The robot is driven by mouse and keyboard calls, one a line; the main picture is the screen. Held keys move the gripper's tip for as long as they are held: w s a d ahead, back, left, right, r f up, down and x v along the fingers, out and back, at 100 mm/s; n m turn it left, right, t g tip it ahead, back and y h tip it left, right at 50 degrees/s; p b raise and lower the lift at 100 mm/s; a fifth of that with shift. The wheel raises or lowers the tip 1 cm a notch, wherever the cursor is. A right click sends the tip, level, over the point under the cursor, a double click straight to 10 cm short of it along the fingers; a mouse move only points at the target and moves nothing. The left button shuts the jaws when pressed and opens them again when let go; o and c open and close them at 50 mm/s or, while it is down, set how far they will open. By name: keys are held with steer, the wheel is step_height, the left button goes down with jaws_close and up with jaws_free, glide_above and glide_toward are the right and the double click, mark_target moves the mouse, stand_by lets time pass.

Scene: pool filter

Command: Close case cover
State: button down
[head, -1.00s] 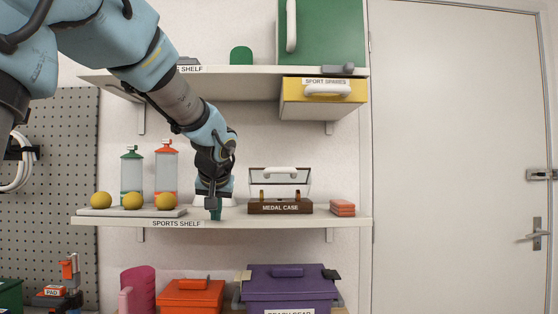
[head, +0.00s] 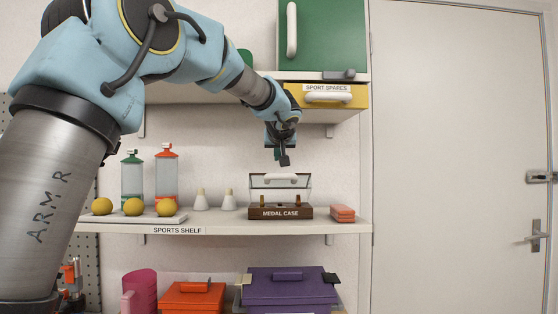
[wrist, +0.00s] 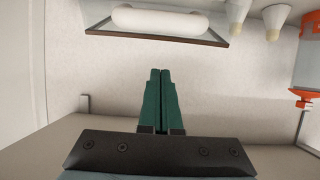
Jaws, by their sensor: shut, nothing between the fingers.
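The medal case (head: 280,213) stands on the sports shelf, a dark brown base with its name on the front. Its clear cover (head: 268,181) is raised behind the base, with a white handle (head: 281,177) on it. Small gold items show inside the base. My gripper (head: 284,161) is above the case, apart from the handle, pointing down. In the wrist view my green fingers (wrist: 160,88) are together and empty. The handle (wrist: 160,20) and the dark edge of the cover show past the fingertips in the wrist view.
A yellow drawer (head: 326,97) and the upper shelf are close above my gripper. White shuttlecocks (head: 228,200) stand left of the case and an orange stack (head: 342,213) right of it. Bottles (head: 166,172) and yellow balls (head: 134,207) are further left.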

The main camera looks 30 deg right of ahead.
mark_target(279, 174)
steer(key=shift+s+a+f, duration=0.2)
steer(key=shift+s+f, duration=0.25)
steer(key=shift+f, duration=0.4)
steer(key=shift+s+a+f, duration=0.2)
steer(key=shift+s+f, duration=0.25)
steer(key=shift+f, duration=0.35)
steer(key=shift+f+b, duration=0.1)
steer(key=shift+b, duration=0.2)
steer(key=b, duration=0.3)
steer(key=shift+s+a+f+t+b, duration=0.1)
steer(key=shift+s+f+t+b, duration=0.15)
steer(key=shift+f+t+b, duration=0.05)
